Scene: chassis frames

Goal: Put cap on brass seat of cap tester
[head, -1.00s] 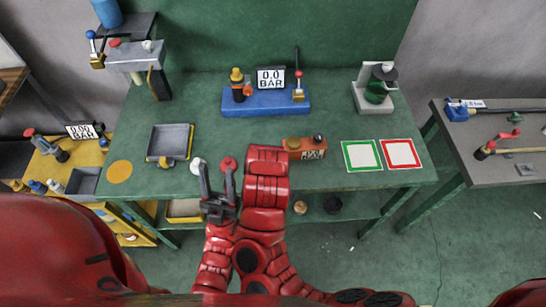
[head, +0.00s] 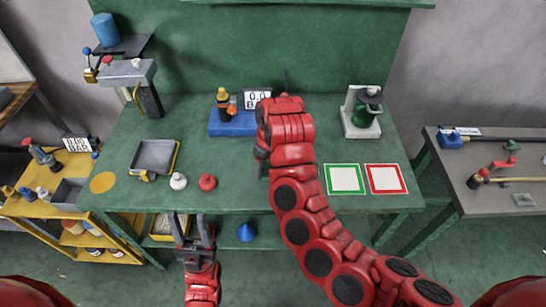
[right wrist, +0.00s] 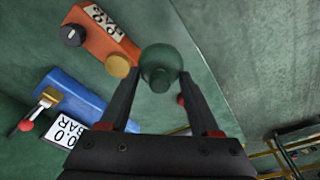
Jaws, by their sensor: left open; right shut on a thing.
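A dark green rounded cap (right wrist: 160,58) with a smaller knob is held between the fingertips of my right gripper (right wrist: 159,76) in the right wrist view. The cap tester (right wrist: 97,38) is an orange box with a display and a black knob. Its round brass seat (right wrist: 119,66) appears just left of the held cap, apart from it in the picture; the height between them is unclear. In the head view my red right arm hides the tester and the right gripper. My left gripper (head: 191,222) is open and empty, low in front of the bench's front edge.
White (head: 178,181) and red (head: 207,182) caps stand near the bench's front edge. A grey tray (head: 155,157) is behind them. A blue pressure rig (head: 228,123) is at the back. Green (head: 345,179) and red (head: 386,179) framed pads lie right of my arm.

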